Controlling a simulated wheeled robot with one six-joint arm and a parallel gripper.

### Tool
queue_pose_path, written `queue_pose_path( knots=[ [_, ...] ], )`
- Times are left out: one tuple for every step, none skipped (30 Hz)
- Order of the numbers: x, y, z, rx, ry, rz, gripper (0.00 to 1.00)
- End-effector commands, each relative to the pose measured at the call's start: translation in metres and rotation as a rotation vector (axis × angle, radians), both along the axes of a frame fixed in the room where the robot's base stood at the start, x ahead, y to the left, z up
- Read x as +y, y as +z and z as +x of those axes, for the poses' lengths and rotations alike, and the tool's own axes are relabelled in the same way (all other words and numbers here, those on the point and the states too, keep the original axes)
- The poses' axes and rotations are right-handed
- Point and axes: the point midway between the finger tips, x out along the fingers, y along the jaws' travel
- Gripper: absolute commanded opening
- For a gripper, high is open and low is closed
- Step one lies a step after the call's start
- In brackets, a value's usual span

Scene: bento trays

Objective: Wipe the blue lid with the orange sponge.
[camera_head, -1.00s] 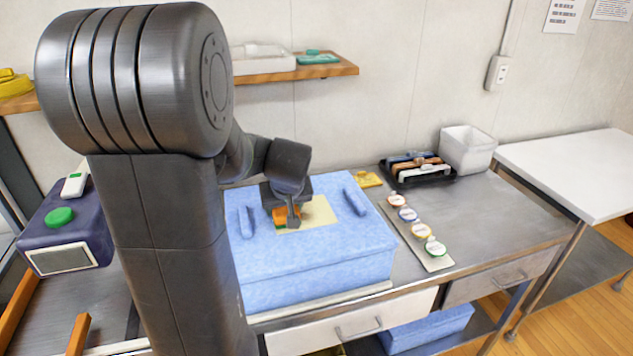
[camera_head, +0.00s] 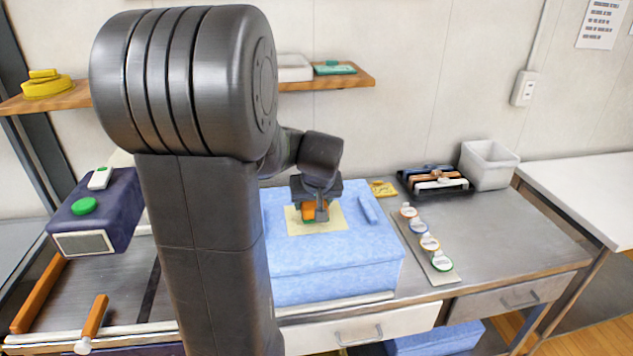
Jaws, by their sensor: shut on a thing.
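The blue lid (camera_head: 335,268) is the top of a large light-blue box on the metal table, with a raised ridge on its right side and a pale yellow square patch (camera_head: 330,224) on its top. My gripper (camera_head: 315,214) is low over this patch. It is shut on the orange sponge (camera_head: 308,212), which shows a dark green part at its lower edge. The sponge is at the patch; whether it presses on it I cannot tell. My arm hides the left part of the box.
A strip with several round labelled cups (camera_head: 430,243) lies right of the box. A black tray (camera_head: 436,190) and a white bin (camera_head: 488,166) stand at the back right. A yellow packet (camera_head: 383,188) lies behind the box. A dark purple device (camera_head: 95,215) is at the left.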

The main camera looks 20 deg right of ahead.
Motion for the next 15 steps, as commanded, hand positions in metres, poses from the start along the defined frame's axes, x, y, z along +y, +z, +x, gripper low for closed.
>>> queue_pose_path(
  knots=[
    [0.001, 0.009, 0.001, -0.001, 0.001, -0.001, 0.38],
    [0.001, 0.011, 0.001, -0.001, 0.001, -0.001, 0.38],
    [0.001, 0.015, 0.002, -0.001, 0.001, -0.001, 0.38],
    [0.002, 0.018, 0.002, -0.002, 0.001, -0.001, 0.38],
    [0.002, 0.020, 0.003, -0.002, 0.001, -0.001, 0.38],
    [0.002, 0.024, 0.004, -0.002, 0.001, -0.001, 0.38],
    [0.003, 0.027, 0.004, -0.002, 0.001, -0.001, 0.38],
    [0.003, 0.030, 0.004, -0.002, 0.001, -0.001, 0.38],
    [0.004, 0.033, 0.005, -0.002, 0.002, -0.001, 0.38],
    [0.004, 0.036, 0.005, -0.002, 0.002, -0.001, 0.38],
    [0.004, 0.038, 0.006, -0.002, 0.002, -0.001, 0.38],
    [0.005, 0.040, 0.006, -0.002, 0.002, -0.001, 0.38],
    [0.005, 0.042, 0.006, -0.002, 0.002, -0.001, 0.38],
    [0.005, 0.043, 0.007, -0.002, 0.002, -0.001, 0.38],
    [0.005, 0.044, 0.007, -0.002, 0.002, -0.001, 0.38]
  ],
)
